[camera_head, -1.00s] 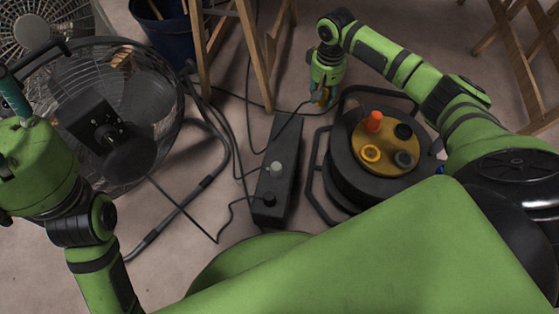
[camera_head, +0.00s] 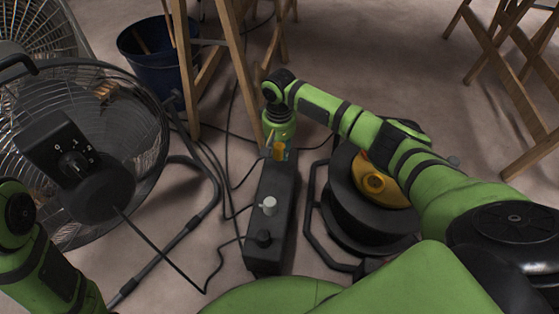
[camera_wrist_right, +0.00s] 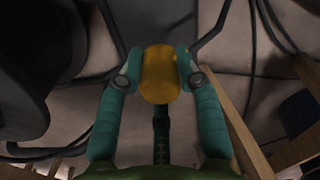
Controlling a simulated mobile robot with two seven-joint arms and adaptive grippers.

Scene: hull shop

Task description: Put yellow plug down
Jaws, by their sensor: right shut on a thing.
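My right gripper (camera_head: 277,146) is shut on the yellow plug (camera_head: 279,152), at the far end of the black socket box (camera_head: 267,222). In the right wrist view the plug (camera_wrist_right: 160,78) sits between the two teal fingers of the gripper (camera_wrist_right: 160,68). A black cord runs from the plug toward the wrist. I cannot tell whether the plug touches the box or is above it. A grey plug (camera_head: 269,205) and a black plug (camera_head: 263,238) stand on the nearer part of the box. My left gripper is out of view; only its arm shows at the left edge.
A black cable reel (camera_head: 340,215) with a yellow disc stands right of the box, partly covered by my right arm. A large fan (camera_head: 75,150) stands at left. Wooden legs (camera_head: 232,70) and a blue bucket (camera_head: 150,60) are behind. Cords cross the floor.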

